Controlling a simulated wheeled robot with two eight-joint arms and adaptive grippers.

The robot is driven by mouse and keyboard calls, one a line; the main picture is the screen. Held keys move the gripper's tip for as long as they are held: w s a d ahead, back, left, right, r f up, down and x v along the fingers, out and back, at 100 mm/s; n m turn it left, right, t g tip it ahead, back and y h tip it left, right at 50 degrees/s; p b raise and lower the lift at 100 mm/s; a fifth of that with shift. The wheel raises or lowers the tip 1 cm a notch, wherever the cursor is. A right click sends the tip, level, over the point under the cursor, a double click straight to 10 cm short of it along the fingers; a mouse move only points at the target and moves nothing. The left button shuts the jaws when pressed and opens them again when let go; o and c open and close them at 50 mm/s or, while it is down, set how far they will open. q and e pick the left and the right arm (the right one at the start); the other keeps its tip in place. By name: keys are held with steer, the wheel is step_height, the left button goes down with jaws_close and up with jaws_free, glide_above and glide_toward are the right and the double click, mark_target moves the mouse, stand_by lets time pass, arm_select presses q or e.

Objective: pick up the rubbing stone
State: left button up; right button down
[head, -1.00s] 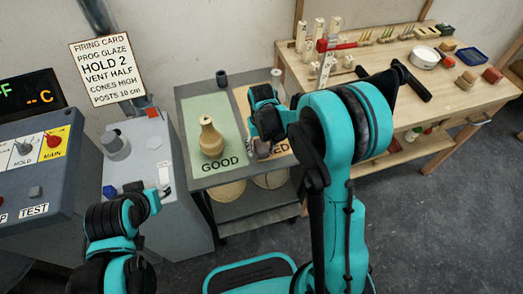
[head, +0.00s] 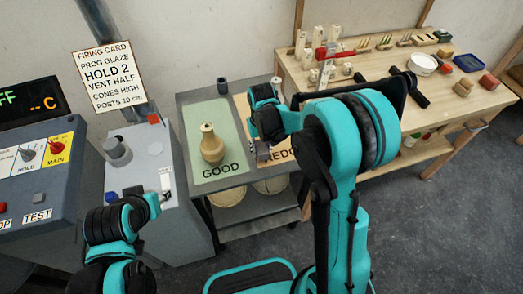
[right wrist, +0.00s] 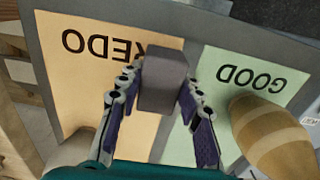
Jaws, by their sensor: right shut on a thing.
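The rubbing stone (right wrist: 163,80) is a small dark grey block in the right wrist view. My right gripper (right wrist: 161,88) is shut on it, with a finger on each side. The stone is over the edge between the orange REDO mat (right wrist: 90,75) and the green GOOD mat (right wrist: 225,68); I cannot tell whether it touches the surface. In the head view the right gripper (head: 262,150) is low over the REDO side, partly hidden by my own arm. My left arm is at the lower left, and its gripper (head: 152,205) shows too little to judge its fingers.
A tan vase (head: 211,147) stands on the GOOD mat, close beside the right gripper. A small dark cup (head: 222,86) stands at the cart's back edge. A wooden workbench (head: 455,108) with tools is at the right, and a grey control box (head: 140,160) at the left.

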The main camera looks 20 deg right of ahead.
steer(key=s+d+r+p, duration=0.2)
steer(key=s+r+p, duration=0.2)
steer(key=s+r, duration=0.4)
steer(key=shift+s, duration=1.8)
